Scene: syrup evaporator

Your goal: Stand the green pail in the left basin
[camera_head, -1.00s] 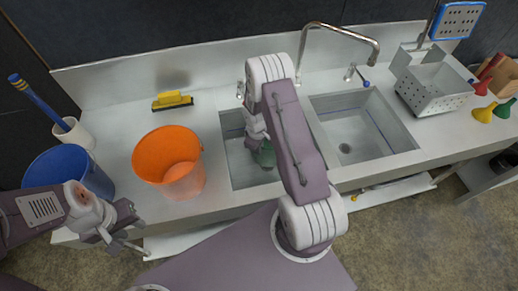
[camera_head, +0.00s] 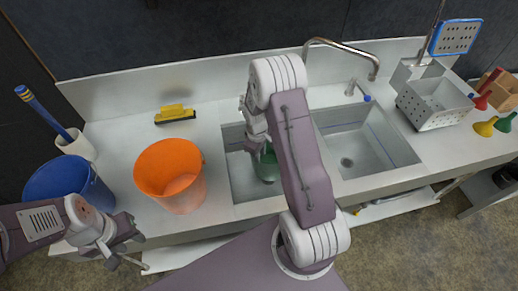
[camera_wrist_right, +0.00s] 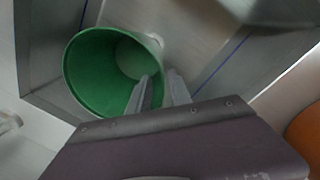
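The green pail (camera_head: 267,166) is inside the left basin (camera_head: 240,186), mouth up and partly hidden by my right arm in the head view. In the right wrist view the pail (camera_wrist_right: 88,72) shows its open mouth and inner wall. My right gripper (camera_wrist_right: 161,78) has one finger inside the pail and one outside, close together on its wall. I cannot tell whether the pail's base touches the basin floor. My left gripper (camera_head: 128,249) is open and empty in front of the counter's left edge.
An orange bucket (camera_head: 170,177) stands left of the basin, a blue bucket (camera_head: 62,178) further left. A yellow-and-black brush (camera_head: 175,114) lies behind. The right basin (camera_head: 365,150) is empty under a curved faucet (camera_head: 345,46). A perforated bin (camera_head: 435,106) stands right.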

